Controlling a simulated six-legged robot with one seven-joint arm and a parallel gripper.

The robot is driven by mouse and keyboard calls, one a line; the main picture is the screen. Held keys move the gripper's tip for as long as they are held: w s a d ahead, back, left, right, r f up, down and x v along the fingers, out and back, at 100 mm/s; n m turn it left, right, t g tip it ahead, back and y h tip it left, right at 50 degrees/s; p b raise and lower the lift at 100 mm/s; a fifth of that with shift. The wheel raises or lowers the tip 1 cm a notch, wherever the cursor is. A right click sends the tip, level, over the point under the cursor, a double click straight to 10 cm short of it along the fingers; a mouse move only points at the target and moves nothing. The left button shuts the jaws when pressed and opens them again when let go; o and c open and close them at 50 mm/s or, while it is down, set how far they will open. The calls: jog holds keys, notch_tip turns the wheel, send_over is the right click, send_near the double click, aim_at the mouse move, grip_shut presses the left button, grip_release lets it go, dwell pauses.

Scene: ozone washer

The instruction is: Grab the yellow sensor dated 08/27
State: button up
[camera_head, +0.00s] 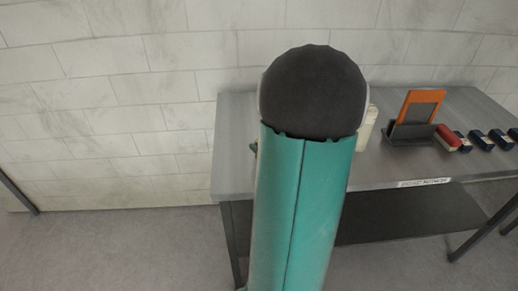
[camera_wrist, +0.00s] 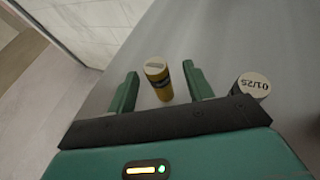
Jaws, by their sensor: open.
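A yellow cylindrical sensor (camera_wrist: 158,78) with a dark band stands on the grey table in the wrist view. Its pale top carries a grey label whose date I cannot read. My gripper (camera_wrist: 160,70) is open, with one green finger to the left of the sensor and one to the right. I see gaps on both sides, and I cannot tell how far down the fingers reach along it. A pale-topped cylinder (camera_wrist: 253,86) marked 01/25 stands outside the right finger. In the head view my arm hides the gripper and the yellow sensor.
The grey table (camera_head: 235,130) stands against a tiled wall (camera_head: 130,90). To the right on it are a cream object (camera_head: 369,125), an orange panel in a dark holder (camera_head: 408,131), a red-and-white item (camera_head: 448,138) and several dark blue boxes (camera_head: 481,139). A lower shelf (camera_head: 400,215) runs underneath.

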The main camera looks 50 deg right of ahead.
jog(key=x, duration=0.4)
jog(key=shift+w+a, duration=0.1)
jog(key=shift+w, duration=0.2)
jog(key=c, duration=1.1)
jog(key=shift+o, duration=0.2)
